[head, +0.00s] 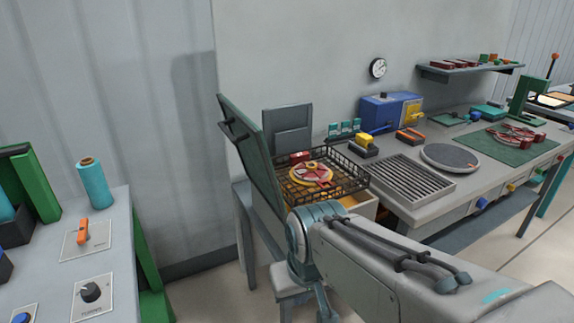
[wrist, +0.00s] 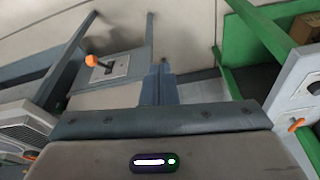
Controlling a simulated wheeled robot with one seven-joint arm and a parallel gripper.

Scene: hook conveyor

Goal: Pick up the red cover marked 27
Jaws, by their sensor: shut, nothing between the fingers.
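No marking 27 is readable in either view, so I cannot tell which red thing is the cover. A round red and yellow piece (head: 311,174) lies in a black wire basket (head: 352,187) on the bench, with a small red block (head: 299,157) behind it. Red pieces (head: 516,134) also lie on a green mat at the far right. My gripper (wrist: 161,70) is shut and empty in the wrist view, pointing at the floor area between benches, apart from the basket. My arm hides part of the bench front.
A dark upright panel (head: 246,150) stands at the basket's left. A slatted grey tray (head: 412,181) and a round grey disc (head: 449,157) are to its right. A left bench (head: 110,245) holds a teal spool (head: 90,182) and switches. Floor shows between the benches.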

